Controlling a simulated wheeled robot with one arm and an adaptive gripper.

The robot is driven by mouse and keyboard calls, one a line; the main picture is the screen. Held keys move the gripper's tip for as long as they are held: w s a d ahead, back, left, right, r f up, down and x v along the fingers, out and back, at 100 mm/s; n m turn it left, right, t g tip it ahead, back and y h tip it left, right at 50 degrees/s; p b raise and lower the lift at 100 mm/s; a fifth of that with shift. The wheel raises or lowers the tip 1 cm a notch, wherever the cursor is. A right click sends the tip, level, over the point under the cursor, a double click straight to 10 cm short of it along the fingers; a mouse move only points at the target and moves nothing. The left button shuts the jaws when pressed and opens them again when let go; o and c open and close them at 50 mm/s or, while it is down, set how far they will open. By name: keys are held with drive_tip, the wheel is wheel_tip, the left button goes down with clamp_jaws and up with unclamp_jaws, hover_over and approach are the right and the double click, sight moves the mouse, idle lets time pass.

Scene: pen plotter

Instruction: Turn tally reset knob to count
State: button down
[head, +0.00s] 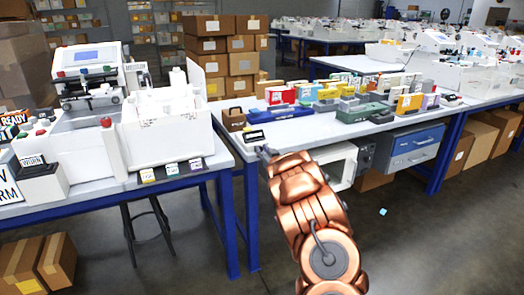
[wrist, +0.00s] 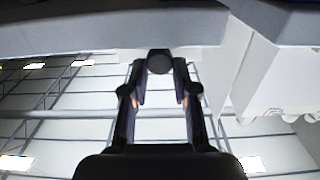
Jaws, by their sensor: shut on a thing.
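In the wrist view a dark round knob (wrist: 159,61) sits between the two fingertips of my gripper (wrist: 159,78). The fingers are closed on it from both sides. In the head view my gripper (head: 266,153) is at the front edge of the middle table, near its left corner. A small black device with a pale label (head: 254,135) lies on the tabletop just behind it. The knob is hidden in the head view. Its pointer and any count mark cannot be read in either view.
My arm comes up from below in front of the middle table (head: 235,144). A plotter-like machine (head: 88,72) and white bins stand on the left table. Several coloured boxes sit farther back. A white cabinet and a blue drawer unit (head: 414,146) hang under the tabletop.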

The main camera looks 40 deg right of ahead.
drive_tip(key=shift+s+d+f, duration=0.15)
drive_tip(key=shift+s+f, duration=0.1)
drive_tip(key=shift+f, duration=0.1)
drive_tip(key=c, duration=1.2)
unclamp_jaws()
drive_tip(key=shift+w, duration=0.1)
drive_tip(key=shift+a, duration=0.2)
drive_tip(key=shift+v, duration=6)
